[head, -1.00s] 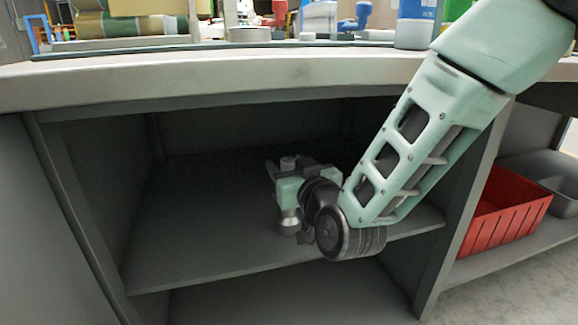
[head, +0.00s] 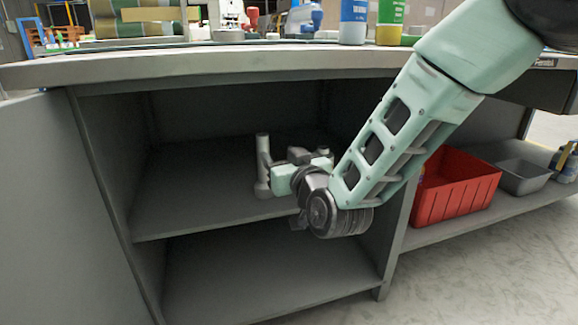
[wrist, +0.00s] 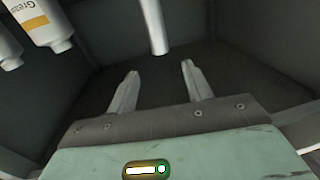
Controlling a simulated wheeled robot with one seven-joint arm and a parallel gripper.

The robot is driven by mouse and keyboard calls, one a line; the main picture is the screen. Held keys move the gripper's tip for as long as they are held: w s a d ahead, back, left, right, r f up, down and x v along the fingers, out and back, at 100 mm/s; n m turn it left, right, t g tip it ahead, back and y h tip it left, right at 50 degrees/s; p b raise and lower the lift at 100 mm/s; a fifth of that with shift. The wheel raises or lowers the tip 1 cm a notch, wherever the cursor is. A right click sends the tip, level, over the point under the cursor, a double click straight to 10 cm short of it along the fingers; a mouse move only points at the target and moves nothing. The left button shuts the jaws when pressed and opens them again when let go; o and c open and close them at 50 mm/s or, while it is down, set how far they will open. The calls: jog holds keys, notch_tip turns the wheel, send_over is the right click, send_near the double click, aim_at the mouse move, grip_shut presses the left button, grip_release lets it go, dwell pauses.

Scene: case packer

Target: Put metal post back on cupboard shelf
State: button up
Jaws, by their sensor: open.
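The metal post (head: 262,150) is a slim pale grey cylinder with a wider foot. It stands upright on the cupboard's upper shelf (head: 190,205) in the head view. My gripper (head: 275,180) is inside the cupboard, just right of the post, and its fingers are hard to make out there. In the wrist view my gripper (wrist: 160,72) is open and empty, both fingers apart. The post (wrist: 154,24) shows beyond the fingertips, roughly in line with the gap between them, with no visible contact.
A white bottle with an orange label (wrist: 40,22) shows at the upper left in the wrist view, with part of another beside it. The cupboard's side wall (head: 395,225) is close under my arm. A red bin (head: 455,187) stands to the right. The left shelf is clear.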

jog(key=shift+s, duration=0.2)
jog(key=s+d+f+n+g+h, duration=0.1)
jog(key=s+d+f+g, duration=0.15)
jog(key=s+g, duration=0.45)
jog(key=s+d+f+n+g+h, duration=0.1)
jog(key=s+f+g, duration=0.3)
jog(key=s, duration=0.7)
jog(key=s+d+g+h, duration=0.2)
jog(key=s+d, duration=0.3)
jog(key=s, duration=0.3)
jog(key=s+d+f+g+h, duration=0.1)
jog(key=s+d+g+h, duration=0.1)
jog(key=s+d, duration=0.4)
jog(key=shift+s+n+g+h, duration=0.4)
jog(key=shift+s+g, duration=0.3)
jog(key=shift+s, duration=0.45)
jog(key=shift+f, duration=0.1)
notch_tip(320, 180, up, 46)
jog(key=p, duration=4.6)
jog(key=shift+r, duration=0.2)
